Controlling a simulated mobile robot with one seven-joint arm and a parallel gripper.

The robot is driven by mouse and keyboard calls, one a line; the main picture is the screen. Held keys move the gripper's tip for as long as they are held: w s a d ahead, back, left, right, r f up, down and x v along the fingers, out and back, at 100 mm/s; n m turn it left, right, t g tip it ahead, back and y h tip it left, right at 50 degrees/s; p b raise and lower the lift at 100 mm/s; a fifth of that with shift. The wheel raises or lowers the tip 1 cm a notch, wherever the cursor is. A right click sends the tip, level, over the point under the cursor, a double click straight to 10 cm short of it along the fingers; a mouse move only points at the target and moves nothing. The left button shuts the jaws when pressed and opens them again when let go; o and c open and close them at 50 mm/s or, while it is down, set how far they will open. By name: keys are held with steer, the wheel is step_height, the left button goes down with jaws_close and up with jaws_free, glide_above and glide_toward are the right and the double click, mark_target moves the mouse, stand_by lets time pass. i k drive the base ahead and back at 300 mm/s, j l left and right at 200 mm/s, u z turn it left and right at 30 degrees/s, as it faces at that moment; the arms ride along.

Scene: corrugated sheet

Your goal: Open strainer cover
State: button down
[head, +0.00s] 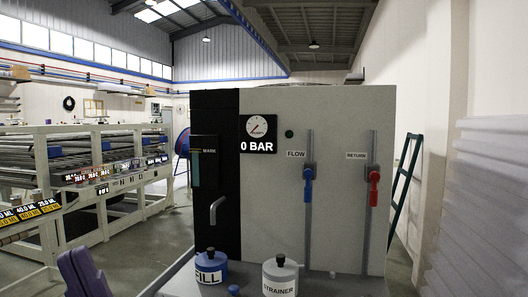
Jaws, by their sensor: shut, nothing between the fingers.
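The strainer (280,287) is a pale grey round pot with a white label reading STRAINER, at the bottom middle of the head view. The cover looks closed, and the inside of the pot is hidden. The pot's lower part is cut off by the frame edge. My gripper is not visible in this view. A purple-grey shape at the bottom left corner may be part of my arm; I cannot tell.
A similar blue-lidded pot marked FILL (210,274) stands left of the strainer, with a small blue cap (234,290) between them. Behind rises a cabinet (270,210) with a gauge at 0 BAR, a blue FLOW lever (308,182) and a red RETURN lever (374,185).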

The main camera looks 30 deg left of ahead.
mark_target(279, 268)
steer(key=i+j, duration=0.3)
steer(key=j, duration=0.15)
steer(key=i+j, duration=0.35)
steer(key=j, duration=0.1)
